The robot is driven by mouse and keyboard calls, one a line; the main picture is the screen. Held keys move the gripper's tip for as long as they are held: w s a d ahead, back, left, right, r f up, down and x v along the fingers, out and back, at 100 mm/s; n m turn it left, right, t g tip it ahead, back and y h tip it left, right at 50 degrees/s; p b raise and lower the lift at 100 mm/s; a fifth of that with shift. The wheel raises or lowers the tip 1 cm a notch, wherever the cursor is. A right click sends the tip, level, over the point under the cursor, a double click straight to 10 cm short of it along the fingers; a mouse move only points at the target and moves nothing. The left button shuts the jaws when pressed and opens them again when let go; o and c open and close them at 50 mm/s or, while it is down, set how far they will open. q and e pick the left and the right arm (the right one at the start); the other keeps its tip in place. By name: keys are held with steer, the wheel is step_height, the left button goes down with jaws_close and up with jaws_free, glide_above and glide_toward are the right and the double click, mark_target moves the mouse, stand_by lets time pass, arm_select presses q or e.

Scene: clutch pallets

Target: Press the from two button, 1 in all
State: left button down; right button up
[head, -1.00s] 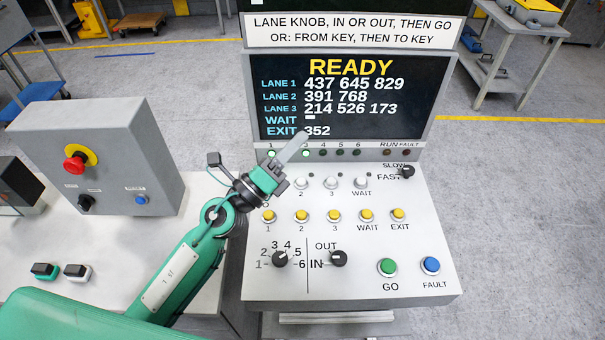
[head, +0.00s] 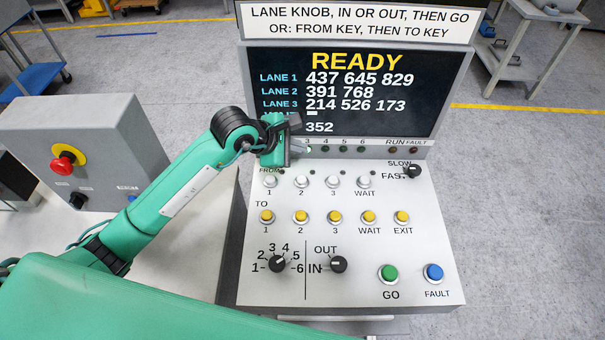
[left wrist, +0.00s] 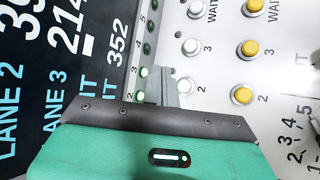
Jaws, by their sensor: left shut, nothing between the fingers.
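The from two button (head: 301,181) is a white round button in the FROM row of the sloped panel. In the left wrist view the from two button (left wrist: 186,86) shows just right of my fingers. My left gripper (head: 286,162) is shut and empty, its fingers pointing down at the panel's upper edge, above and left of the button. It also shows in the left wrist view (left wrist: 168,90). I see no contact with the button, but cannot judge the height gap. The screen (head: 350,90) reads READY. My right gripper is not in view.
Yellow TO buttons (head: 301,216) sit below the FROM row. Two black knobs (head: 278,263), the green GO button (head: 388,273) and the blue FAULT button (head: 433,273) are nearer. A grey box (head: 75,140) with a red emergency button stands on the left.

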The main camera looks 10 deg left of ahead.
arm_select(q)
steer(key=shift+a, duration=0.15)
steer(key=b, duration=0.4)
glide_above(298, 180)
step_height(298, 180, down, 8)
steer(key=shift+r, duration=0.25)
steer(key=shift+f+b, duration=0.5)
steer(key=shift+f, duration=0.25)
steer(key=shift+r, duration=0.1)
stand_by(0.8)
